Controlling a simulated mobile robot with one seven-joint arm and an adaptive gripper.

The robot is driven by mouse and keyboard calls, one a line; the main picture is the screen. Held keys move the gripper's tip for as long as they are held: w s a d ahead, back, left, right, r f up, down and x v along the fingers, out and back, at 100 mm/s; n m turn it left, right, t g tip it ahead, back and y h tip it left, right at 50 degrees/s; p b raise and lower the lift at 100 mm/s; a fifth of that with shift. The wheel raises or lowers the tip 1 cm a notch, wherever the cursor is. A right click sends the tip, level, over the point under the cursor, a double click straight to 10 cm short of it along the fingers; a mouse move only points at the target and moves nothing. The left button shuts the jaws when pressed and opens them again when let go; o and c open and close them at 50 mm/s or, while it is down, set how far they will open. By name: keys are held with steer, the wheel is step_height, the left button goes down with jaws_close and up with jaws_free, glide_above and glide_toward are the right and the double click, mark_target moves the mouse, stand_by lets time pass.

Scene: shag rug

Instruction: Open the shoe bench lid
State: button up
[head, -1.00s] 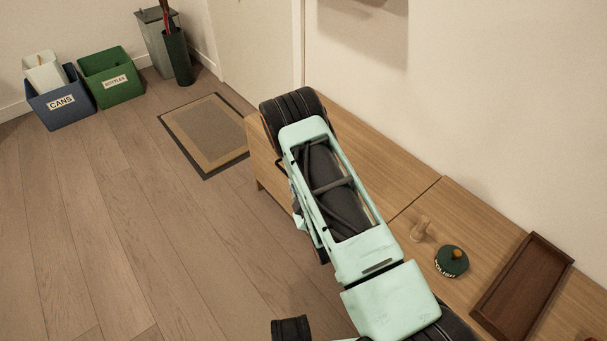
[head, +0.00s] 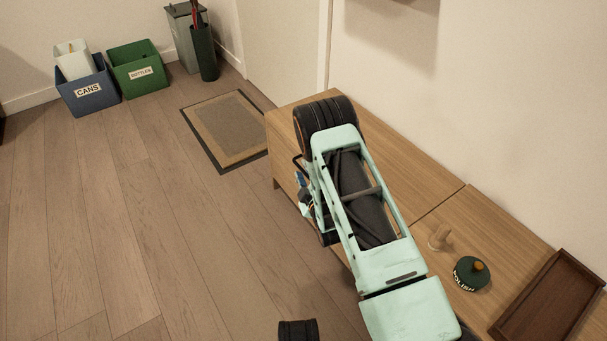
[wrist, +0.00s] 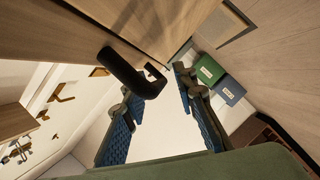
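The shoe bench is a long, low wooden bench along the wall. Its lid (head: 401,150) lies flat and shut, with a seam beside the section on the right. A dark bar handle (head: 299,166) sticks out from the bench front near its left end. In the wrist view the handle (wrist: 128,72) is large and close, overlapping the left fingertip. My gripper (wrist: 161,83) is open, its two blue-padded fingers apart. I cannot tell whether a finger touches the handle. In the head view my arm hides most of the gripper and part of the lid.
On the bench's right section stand a wooden peg-like piece (head: 439,238), a green polish tin (head: 471,274) and a brown tray (head: 504,327). A doormat (head: 188,120), a blue cans bin (head: 88,95) and a green bottles bin (head: 139,74) are farther off. The floor at left is clear.

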steer(key=shift+w, duration=0.25)
jaws_close()
stand_by(0.3)
